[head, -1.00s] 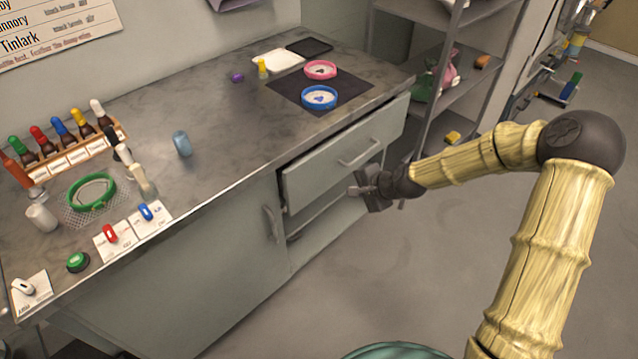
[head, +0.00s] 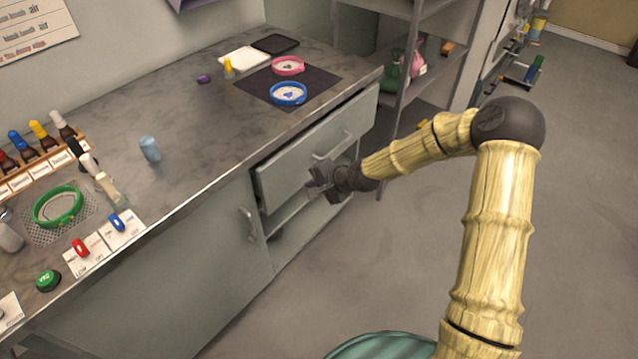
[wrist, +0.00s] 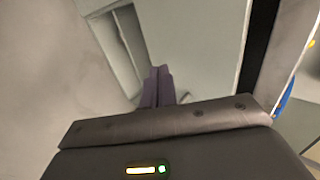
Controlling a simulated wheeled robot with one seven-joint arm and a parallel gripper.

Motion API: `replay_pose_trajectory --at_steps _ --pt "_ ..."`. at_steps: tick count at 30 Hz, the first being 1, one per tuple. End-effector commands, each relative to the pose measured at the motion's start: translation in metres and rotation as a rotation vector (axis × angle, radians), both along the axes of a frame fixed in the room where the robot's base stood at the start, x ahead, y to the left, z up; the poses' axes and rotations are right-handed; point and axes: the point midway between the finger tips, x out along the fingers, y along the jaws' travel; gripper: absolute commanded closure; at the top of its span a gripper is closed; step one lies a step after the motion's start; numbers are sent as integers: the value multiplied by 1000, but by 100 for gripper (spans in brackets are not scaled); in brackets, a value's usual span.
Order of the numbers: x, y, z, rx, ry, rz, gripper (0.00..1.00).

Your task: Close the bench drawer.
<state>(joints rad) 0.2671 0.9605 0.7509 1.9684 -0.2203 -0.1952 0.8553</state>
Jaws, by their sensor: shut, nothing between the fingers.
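The bench drawer (head: 290,168) is a pale grey-green front under the right end of the marble-topped bench (head: 190,115). It stands out from the bench, partly open, with a dark gap along its upper edge. My gripper (head: 313,184) is in front of the drawer's lower part, below the handle. Its narrow purple fingers (wrist: 158,87) are together and empty, pointing at a pale panel in the wrist view. I cannot tell whether they touch the drawer front.
Grey shelving stands right of the bench. The floor (head: 400,250) in front is clear.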

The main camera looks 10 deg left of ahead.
Motion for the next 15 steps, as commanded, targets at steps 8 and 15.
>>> replay_pose_trajectory --at_steps 8,15 --pt "20 32 -35 0 1 1 100" --pt "37 58 -31 -1 -1 1 100"
